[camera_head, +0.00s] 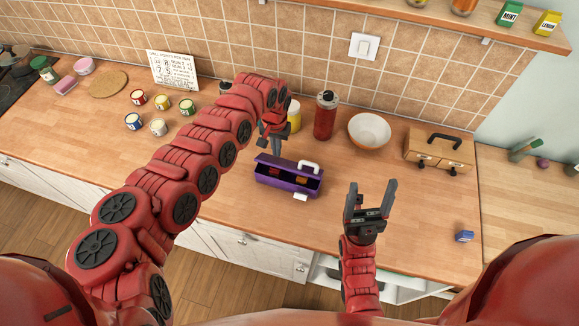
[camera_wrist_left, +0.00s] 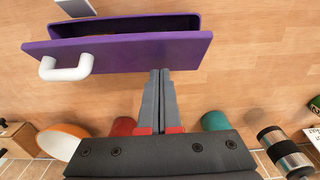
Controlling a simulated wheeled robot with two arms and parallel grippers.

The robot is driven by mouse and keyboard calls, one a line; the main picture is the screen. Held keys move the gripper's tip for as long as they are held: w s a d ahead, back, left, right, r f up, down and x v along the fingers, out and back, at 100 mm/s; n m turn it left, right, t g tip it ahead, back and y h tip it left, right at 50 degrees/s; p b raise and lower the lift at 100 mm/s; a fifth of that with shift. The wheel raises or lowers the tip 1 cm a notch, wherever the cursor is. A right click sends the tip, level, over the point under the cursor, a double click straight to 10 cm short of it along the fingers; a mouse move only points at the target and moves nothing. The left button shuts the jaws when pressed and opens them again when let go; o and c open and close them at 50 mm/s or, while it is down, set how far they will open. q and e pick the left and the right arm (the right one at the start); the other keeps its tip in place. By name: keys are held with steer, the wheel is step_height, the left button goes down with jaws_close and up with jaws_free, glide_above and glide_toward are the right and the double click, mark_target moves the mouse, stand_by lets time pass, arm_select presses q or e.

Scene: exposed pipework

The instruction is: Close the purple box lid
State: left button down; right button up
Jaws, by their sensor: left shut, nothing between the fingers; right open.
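The purple box (camera_head: 287,187) stands on the wooden counter with its lid (camera_wrist_left: 130,52) raised; the dark interior shows through the gap, with some brownish things inside. A white handle (camera_head: 309,166) sits on the lid, and it also shows in the left wrist view (camera_wrist_left: 67,67). A small white piece (camera_head: 300,197) is on the box front. My left gripper (camera_head: 276,151) is shut and empty, pointing down behind the box. In the left wrist view its fingertips (camera_wrist_left: 160,72) are at the lid's edge; I cannot tell whether they touch. My right gripper (camera_head: 371,197) is open and empty, right of the box.
A red bottle (camera_head: 325,116), a bowl (camera_head: 369,130) and a wooden drawer box (camera_head: 438,152) stand along the back. Several small cans (camera_head: 160,104) are at the left. The counter around the purple box is mostly clear.

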mark_target(271, 164)
arm_select(q)
steer(key=shift+s+a+p, duration=0.25)
steer(key=shift+s+a, duration=0.05)
steer(key=shift+s, duration=0.3)
steer(key=shift+s+a+p, duration=0.25)
steer(key=shift+s, duration=0.3)
steer(key=shift+s+a, duration=0.2)
steer(key=shift+s, duration=0.4)
steer(key=shift+s+a, duration=0.15)
steer(key=shift+s, duration=0.4)
steer(key=shift+f, duration=0.1)
